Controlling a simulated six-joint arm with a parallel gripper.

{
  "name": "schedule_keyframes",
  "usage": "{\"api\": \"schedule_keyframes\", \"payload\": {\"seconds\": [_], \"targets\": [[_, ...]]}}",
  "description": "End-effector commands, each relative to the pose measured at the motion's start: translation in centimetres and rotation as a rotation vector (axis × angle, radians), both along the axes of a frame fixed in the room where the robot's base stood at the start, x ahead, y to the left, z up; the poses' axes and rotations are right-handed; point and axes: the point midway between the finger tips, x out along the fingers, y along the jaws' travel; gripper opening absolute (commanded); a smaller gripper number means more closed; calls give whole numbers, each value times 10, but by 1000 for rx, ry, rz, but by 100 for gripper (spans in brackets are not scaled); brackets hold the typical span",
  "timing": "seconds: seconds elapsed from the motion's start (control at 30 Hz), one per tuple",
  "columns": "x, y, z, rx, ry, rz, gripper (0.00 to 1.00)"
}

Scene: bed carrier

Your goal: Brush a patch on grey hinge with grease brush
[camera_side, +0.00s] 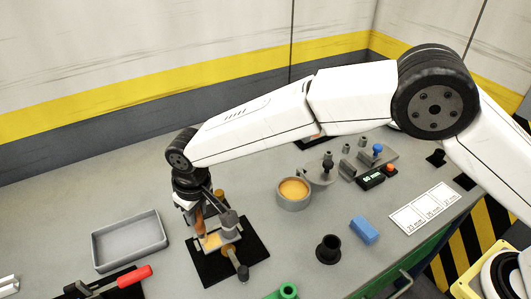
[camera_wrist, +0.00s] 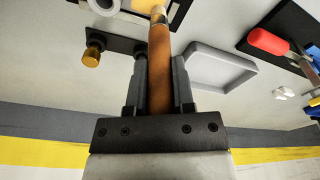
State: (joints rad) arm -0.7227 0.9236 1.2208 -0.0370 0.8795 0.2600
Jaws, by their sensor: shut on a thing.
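My gripper (camera_side: 197,211) is shut on the orange-brown handle of the grease brush (camera_wrist: 160,70). In the wrist view the handle runs up between the two dark fingers (camera_wrist: 160,85), with a pale metal collar at its far end. In the side view the brush (camera_side: 200,224) points down at the grey hinge (camera_side: 229,221), which is on a black mat (camera_side: 204,273). A yellow-orange area shows beside the brush's lower end. I cannot tell whether the bristles touch the hinge. A round pot (camera_side: 293,202) of amber grease stands to the right.
An empty grey tray (camera_side: 130,240) lies left of the mat. A red-handled tool (camera_side: 134,277) is at the front left. A black cup (camera_side: 328,250), a blue block (camera_side: 364,230) and a white card (camera_side: 425,208) lie to the right. A fixture with pegs (camera_side: 345,170) stands behind.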

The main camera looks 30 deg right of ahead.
Motion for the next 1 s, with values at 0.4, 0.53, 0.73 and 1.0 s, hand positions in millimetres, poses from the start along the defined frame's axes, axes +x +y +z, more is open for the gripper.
{"api": "schedule_keyframes", "payload": {"seconds": [0.4,0.53,0.73,1.0], "targets": [[0,-15,0,-2,1,1,0],[0,-16,0,-1,0,1,0],[0,-16,0,-1,0,1,0],[0,-19,0,-1,0,0,0]]}}
